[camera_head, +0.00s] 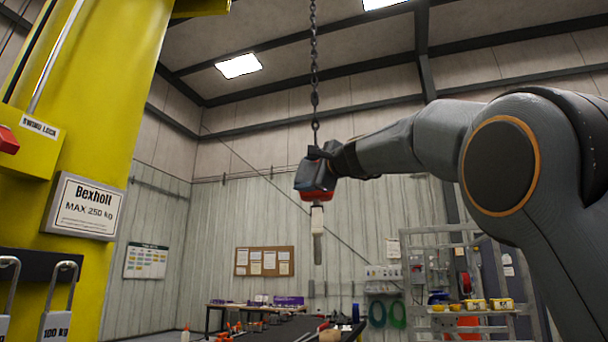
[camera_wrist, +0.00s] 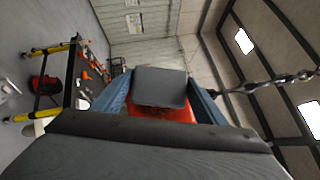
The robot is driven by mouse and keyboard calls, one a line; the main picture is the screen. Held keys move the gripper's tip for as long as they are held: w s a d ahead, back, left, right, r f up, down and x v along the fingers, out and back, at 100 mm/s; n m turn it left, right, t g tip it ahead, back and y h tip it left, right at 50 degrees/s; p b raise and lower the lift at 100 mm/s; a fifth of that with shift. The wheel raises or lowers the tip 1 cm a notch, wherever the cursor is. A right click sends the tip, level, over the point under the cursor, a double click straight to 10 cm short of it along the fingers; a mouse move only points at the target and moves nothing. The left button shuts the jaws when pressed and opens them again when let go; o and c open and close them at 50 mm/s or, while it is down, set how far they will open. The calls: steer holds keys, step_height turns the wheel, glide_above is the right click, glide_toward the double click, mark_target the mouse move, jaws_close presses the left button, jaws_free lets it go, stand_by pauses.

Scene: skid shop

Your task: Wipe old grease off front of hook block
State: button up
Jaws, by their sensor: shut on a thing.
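A dark chain (camera_head: 315,70) hangs from above down to a red and dark grey body (camera_head: 317,194), which appears to be the hook block. A white neck (camera_head: 317,218) and a narrow grey piece (camera_head: 317,250), perhaps the hook seen edge-on, hang below it. My gripper (camera_head: 322,160) is at this body, at the chain's lower end. In the wrist view, my gripper's bluish fingers (camera_wrist: 160,100) flank a red thing (camera_wrist: 160,113) with a dark grey square face (camera_wrist: 160,86). I cannot tell where the held thing ends and the block begins. No grease can be made out.
A yellow column (camera_head: 95,130) with a load sign (camera_head: 86,205) stands close at left. A workbench (camera_head: 290,330) with tools is low behind. A shelf rack (camera_head: 460,270) stands at right, partly behind my arm. The air left of the chain is clear.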

steer(key=shift+s+d+b, duration=0.1)
steer(key=shift+d+b, duration=0.4)
steer(key=shift+d, duration=1.05)
steer(key=shift+d, duration=0.1)
steer(key=d+b, duration=0.1)
steer(key=d, duration=0.2)
steer(key=shift+d, duration=0.25)
steer(key=shift+a, duration=0.1)
steer(key=shift+a+p, duration=0.85)
steer(key=shift+a, duration=2.8)
steer(key=shift+w+r, duration=0.2)
steer(key=shift+r, duration=0.05)
steer(key=shift+d+f+b, duration=0.1)
steer(key=shift+d+b, duration=0.2)
steer(key=shift+d, duration=1.05)
steer(key=shift+s+d+b, duration=0.1)
steer(key=shift+d+b, duration=0.55)
steer(key=shift+d, duration=1.75)
